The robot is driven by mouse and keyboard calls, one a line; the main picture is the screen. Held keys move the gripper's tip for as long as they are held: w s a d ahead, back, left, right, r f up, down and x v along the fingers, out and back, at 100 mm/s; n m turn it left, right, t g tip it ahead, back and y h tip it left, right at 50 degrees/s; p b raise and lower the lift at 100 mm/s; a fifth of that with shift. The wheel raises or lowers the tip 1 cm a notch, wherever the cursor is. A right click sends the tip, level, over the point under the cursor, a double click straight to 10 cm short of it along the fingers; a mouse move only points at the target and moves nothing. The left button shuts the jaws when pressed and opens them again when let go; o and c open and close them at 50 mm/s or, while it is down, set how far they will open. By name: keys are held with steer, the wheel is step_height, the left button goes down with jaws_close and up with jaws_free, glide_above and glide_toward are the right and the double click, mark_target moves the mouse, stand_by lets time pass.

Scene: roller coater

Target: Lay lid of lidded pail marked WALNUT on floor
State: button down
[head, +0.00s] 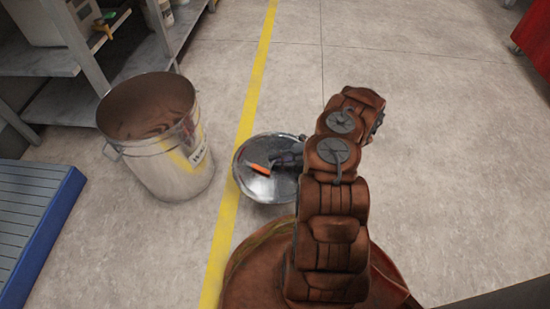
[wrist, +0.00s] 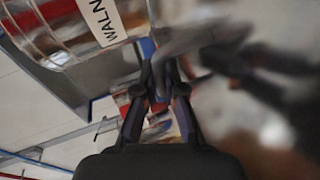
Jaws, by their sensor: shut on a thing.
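The metal pail (head: 165,168) stands upright and uncovered on the floor at the left, with a brown inside. Its white label is partly readable in the head view, and the pail (wrist: 62,42) shows at the upper left of the wrist view with "WALN" readable. The shiny round lid (head: 254,185) is to the right of the pail, apart from it, beside the yellow line. My gripper (head: 278,163) is shut on the lid, near its middle. In the wrist view my gripper (wrist: 163,72) has its fingertips close together. I cannot tell whether the lid touches the floor.
A yellow floor line (head: 249,100) runs between the pail and the lid. A grey shelf unit (head: 70,100) stands behind the pail. A blue-edged platform (head: 50,235) lies at the lower left. A red cabinet (head: 534,38) is at the far right. The floor on the right is clear.

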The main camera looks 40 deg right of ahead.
steer(key=shift+f+b, duration=2.4)
steer(key=shift+f, duration=2.1)
steer(key=shift+f, duration=0.85)
steer(key=c, duration=1.2)
jaws_free()
steer(key=v, duration=1.2)
